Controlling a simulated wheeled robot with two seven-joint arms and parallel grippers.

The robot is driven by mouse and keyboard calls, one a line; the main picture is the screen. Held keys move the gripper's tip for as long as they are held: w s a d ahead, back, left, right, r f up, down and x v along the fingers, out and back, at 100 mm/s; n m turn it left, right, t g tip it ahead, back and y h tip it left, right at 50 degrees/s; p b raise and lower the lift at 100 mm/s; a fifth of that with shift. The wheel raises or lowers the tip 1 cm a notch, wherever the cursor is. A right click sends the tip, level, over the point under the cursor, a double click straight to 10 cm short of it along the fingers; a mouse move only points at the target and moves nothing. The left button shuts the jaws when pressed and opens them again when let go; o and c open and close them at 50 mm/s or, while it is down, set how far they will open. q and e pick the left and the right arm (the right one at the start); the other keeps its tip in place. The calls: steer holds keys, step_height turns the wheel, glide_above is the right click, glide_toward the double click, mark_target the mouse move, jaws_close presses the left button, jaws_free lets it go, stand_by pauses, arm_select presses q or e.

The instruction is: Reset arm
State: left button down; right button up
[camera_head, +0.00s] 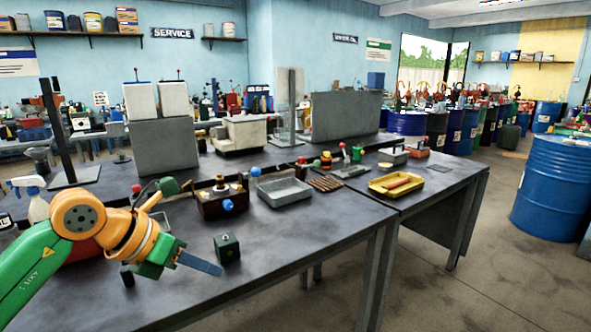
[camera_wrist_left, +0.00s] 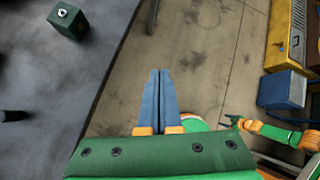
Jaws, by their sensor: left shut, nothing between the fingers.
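My left gripper (camera_head: 218,269) is in the lower left of the head view, at the end of the green and orange arm. Its blue fingers are shut with nothing between them, near the front edge of the dark workbench (camera_head: 290,235). In the left wrist view the two fingers (camera_wrist_left: 160,72) lie side by side over the concrete floor. My right gripper does not show in the head view. A green and orange arm at the right of the left wrist view seems to be my right arm; its jaws are too small to read.
A small dark green block (camera_head: 227,248) stands on the bench beside the left fingers; it also shows in the left wrist view (camera_wrist_left: 68,20). A grey tray (camera_head: 285,193), a yellow tray (camera_head: 396,183) and a spray bottle (camera_head: 37,205) stand on the bench. Blue drums (camera_head: 552,185) stand at the right.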

arm_select(q)
steer(key=w+d+f+n+h, duration=0.4)
steer(key=d+f+n+h, duration=0.3)
steer(key=d, duration=0.3)
steer(key=a+f+n+t+y+p, duration=0.1)
steer(key=a+f+n+t+y, duration=0.35)
steer(key=f+n, duration=0.65)
steer(key=a+f+n+t+y, duration=0.3)
steer(key=a+f+n, duration=0.2)
steer(key=f+n, duration=0.6)
steer(key=s+a+f+n+g+y, duration=0.2)
steer(key=s+f+n, duration=0.1)
steer(key=s+f, duration=0.5)
steer(key=s+a+f+n+g+y, duration=0.25)
steer(key=s+f, duration=0.35)
steer(key=f, duration=0.4)
steer(key=s+f+n+g, duration=0.2)
steer(key=s+f+g, duration=0.2)
steer(key=s, duration=1)
steer(key=s+f+n+g+y, duration=0.1)
steer(key=s+f, duration=0.4)
steer(key=s, duration=0.9)
steer(key=n+g, duration=0.1)
steer(key=g, duration=0.1)
steer(key=shift+d+n+g+p, duration=0.15)
steer(key=shift+n+g+p, duration=0.2)
steer(key=shift+g, duration=0.05)
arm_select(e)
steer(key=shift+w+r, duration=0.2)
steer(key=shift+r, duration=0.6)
